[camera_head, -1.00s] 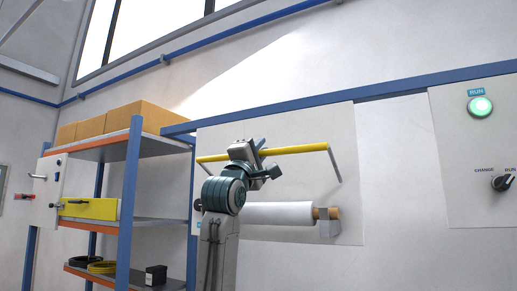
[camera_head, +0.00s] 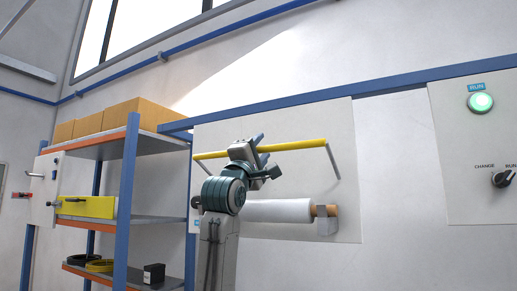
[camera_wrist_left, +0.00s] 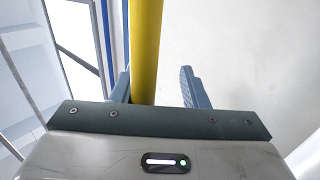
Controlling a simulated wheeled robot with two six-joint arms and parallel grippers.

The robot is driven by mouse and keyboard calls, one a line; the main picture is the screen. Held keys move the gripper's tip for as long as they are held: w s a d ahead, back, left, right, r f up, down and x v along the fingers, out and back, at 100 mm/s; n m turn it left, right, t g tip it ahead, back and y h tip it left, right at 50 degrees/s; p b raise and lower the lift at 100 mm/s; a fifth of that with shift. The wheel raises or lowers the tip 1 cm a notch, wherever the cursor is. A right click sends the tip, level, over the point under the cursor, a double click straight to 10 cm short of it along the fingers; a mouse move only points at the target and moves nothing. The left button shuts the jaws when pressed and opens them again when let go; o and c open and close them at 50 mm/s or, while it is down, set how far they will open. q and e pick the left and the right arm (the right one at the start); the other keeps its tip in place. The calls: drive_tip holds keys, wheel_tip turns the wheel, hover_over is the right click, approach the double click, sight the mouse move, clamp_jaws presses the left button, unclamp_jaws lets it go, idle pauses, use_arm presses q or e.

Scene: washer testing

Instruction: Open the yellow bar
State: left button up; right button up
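The yellow bar (camera_head: 300,145) runs across the front of a white wall panel, held out on thin grey arms at its ends. My left gripper (camera_head: 261,149) is at the bar's left-middle part in the head view. The left wrist view shows the bar (camera_wrist_left: 145,50) between the two blue-grey fingers of the gripper (camera_wrist_left: 158,88). The fingers are apart, with the bar close to the left finger and a clear gap to the right finger. I cannot tell whether the left finger touches the bar. My right gripper is not in view.
A white roll (camera_head: 280,211) on a wooden core is mounted below the bar. A control panel (camera_head: 470,150) with a green RUN light (camera_head: 480,103) and a black knob (camera_head: 501,179) is at right. A shelf with cardboard boxes (camera_head: 135,114) stands at left.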

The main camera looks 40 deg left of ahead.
use_arm(q)
drive_tip(key=shift+s, duration=0.3)
drive_tip(key=b+v, duration=0.6)
drive_tip(key=v, duration=0.4)
drive_tip(key=shift+s+d+f+b, duration=0.15)
drive_tip(key=shift+s+f+b, duration=0.1)
drive_tip(key=shift+b, duration=0.15)
